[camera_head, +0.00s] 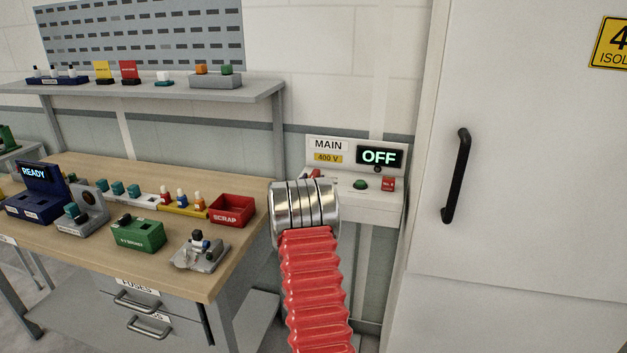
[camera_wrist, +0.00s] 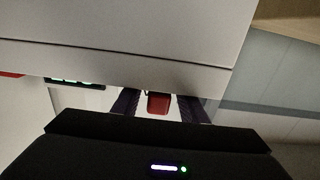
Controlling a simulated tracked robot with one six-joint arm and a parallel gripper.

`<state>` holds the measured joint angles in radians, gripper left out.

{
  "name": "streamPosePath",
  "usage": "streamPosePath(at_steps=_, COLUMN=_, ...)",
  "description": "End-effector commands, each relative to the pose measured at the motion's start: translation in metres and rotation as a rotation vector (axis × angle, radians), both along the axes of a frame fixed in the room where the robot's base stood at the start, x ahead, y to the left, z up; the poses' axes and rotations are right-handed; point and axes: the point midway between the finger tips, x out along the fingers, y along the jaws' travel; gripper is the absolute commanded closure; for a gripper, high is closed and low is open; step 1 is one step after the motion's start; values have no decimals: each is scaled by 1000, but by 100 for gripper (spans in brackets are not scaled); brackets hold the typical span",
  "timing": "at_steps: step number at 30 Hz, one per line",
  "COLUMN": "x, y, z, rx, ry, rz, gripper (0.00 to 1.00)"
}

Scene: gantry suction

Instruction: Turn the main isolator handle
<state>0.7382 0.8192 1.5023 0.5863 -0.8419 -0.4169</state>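The main isolator box (camera_head: 383,207) is on the wall, with a "MAIN 400 V" label and a display (camera_head: 380,157) reading OFF. A small part of its red handle (camera_head: 315,174) shows in the head view; my arm covers the rest. In the wrist view, a red block (camera_wrist: 159,105), which looks like the handle, lies between the two dark fingers of my gripper (camera_wrist: 159,93). Light gaps show on both sides of it, so the gripper is open around it. I cannot tell how deep it sits. My gripper is hidden in the head view behind my arm.
A tall white cabinet (camera_head: 520,180) with a black handle (camera_head: 457,176) stands to the right. A workbench (camera_head: 150,172) with a red scrap bin (camera_head: 232,211) stands to the left.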

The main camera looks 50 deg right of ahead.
Motion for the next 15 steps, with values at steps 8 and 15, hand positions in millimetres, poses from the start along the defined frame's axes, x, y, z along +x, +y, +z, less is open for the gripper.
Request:
streamPosePath(at_steps=8, x=4, y=-12, z=0, rx=0, ry=0, rz=-1, gripper=61)
streamPosePath(at_steps=15, x=4, y=-12, z=0, rx=0, ry=0, rz=-1, gripper=62)
